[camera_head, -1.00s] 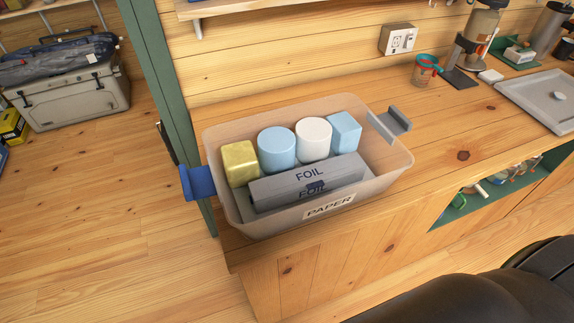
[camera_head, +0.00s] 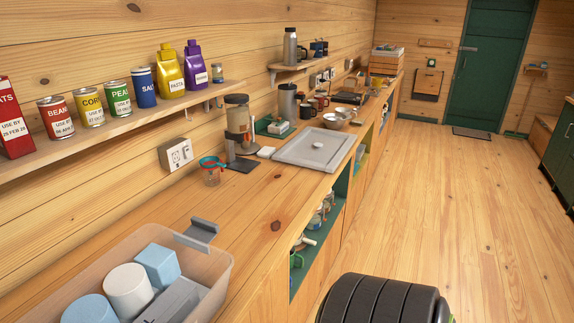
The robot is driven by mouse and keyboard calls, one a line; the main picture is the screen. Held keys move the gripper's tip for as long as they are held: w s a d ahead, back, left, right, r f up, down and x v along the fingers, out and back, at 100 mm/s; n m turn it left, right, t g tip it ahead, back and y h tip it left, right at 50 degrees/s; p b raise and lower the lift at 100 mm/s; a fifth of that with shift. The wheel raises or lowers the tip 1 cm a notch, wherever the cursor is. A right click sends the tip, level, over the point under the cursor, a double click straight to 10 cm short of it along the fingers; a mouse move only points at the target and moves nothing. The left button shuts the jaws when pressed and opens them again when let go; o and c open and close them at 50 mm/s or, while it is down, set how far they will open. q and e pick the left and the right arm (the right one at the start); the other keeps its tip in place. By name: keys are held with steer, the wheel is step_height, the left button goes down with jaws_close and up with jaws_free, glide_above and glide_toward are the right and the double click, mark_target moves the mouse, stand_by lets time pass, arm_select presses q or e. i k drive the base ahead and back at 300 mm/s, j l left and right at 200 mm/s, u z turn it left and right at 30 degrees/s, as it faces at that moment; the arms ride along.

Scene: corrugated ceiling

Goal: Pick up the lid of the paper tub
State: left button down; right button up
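The translucent paper tub (camera_head: 222,268) stands open on the wooden counter at the bottom left, partly cut off by the picture edge. A grey clip (camera_head: 200,231) sticks out from its far end. Inside are a white roll (camera_head: 128,290), blue rolls or blocks (camera_head: 157,265) and part of a grey box (camera_head: 180,303). A flat grey rectangular panel with a small pale knob, apparently the lid (camera_head: 302,158), lies on the counter further along, near its front edge. Neither of my grippers is in view.
A red and teal cup (camera_head: 212,173) and a coffee maker (camera_head: 238,127) stand between tub and panel, by the wall. Bowls (camera_head: 338,119) stand beyond the panel. A shelf (camera_head: 120,118) of cans overhangs the counter. A black padded thing (camera_head: 385,300) stands at the bottom; floor on the right is clear.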

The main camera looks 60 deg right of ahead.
mark_target(320, 149)
steer(key=z, duration=2.25)
steer(key=u, duration=1.65)
steer(key=l+u, duration=0.15)
steer(key=l, duration=0.85)
steer(key=l+u, duration=0.15)
steer(key=l, duration=0.85)
steer(key=l+u, duration=0.15)
steer(key=l, duration=0.5)
steer(key=l+u, duration=0.2)
steer(key=l, duration=0.45)
steer(key=l+u, duration=0.15)
steer(key=l, duration=0.45)
steer(key=k+l+u, duration=0.15)
steer(key=l, duration=0.5)
steer(key=k+l+u, duration=0.2)
steer(key=l, duration=0.4)
steer(key=l+u, duration=0.15)
steer(key=l, duration=0.45)
steer(key=k+l+u, duration=0.15)
steer(key=l, duration=0.45)
steer(key=k+l+u, duration=0.2)
steer(key=l, duration=0.3)
steer(key=k+l, duration=0.05)
steer(key=k, duration=0.05)
